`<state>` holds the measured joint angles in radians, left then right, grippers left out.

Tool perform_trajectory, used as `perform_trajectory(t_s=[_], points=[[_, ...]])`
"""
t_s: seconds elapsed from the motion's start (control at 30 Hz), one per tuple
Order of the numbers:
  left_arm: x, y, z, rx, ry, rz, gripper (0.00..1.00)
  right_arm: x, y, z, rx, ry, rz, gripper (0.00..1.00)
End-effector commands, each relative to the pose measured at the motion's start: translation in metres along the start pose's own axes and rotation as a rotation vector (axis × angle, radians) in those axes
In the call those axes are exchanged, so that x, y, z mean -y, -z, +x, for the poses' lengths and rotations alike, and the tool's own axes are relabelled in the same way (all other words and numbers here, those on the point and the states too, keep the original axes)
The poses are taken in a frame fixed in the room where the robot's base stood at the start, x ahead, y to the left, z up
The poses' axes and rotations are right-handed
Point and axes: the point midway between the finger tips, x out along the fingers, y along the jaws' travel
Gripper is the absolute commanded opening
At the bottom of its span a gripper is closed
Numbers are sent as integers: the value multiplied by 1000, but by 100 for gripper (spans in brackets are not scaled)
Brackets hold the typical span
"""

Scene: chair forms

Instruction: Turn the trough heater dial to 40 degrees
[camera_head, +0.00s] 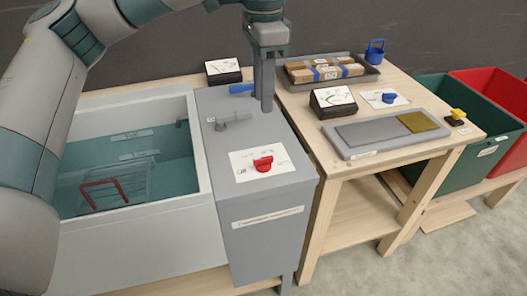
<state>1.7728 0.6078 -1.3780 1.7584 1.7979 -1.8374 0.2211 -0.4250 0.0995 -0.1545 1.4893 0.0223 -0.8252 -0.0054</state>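The dial is a red knob (263,164) on a white marked plate (243,171), on top of the grey heater box (267,219) beside the trough (151,234). The marks on the plate are too small to read. My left gripper (266,106) points down over the back part of the grey box, behind the red knob and apart from it. Its two fingers overlap in this view, so I cannot tell the gap between them. Nothing shows held in it. My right gripper is not in view.
A blue handle (241,88) and a grey valve-like fitting (229,122) stand close left of the gripper. The trough holds water and a red-handled basket (103,191). The wooden table at right bears a blue dial (389,98), a black sign block (333,102) and trays.

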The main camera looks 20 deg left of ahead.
Motion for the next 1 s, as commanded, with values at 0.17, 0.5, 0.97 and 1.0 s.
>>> perform_trajectory(t_s=[0.17,0.5,0.97,1.0], points=[[0,-1,19,3,-2,0,28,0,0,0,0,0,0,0],[0,-1,77,3,-2,0,28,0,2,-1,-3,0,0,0],[0,-1,152,2,-1,0,28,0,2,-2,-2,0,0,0],[0,0,155,1,-1,0,28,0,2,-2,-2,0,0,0]])
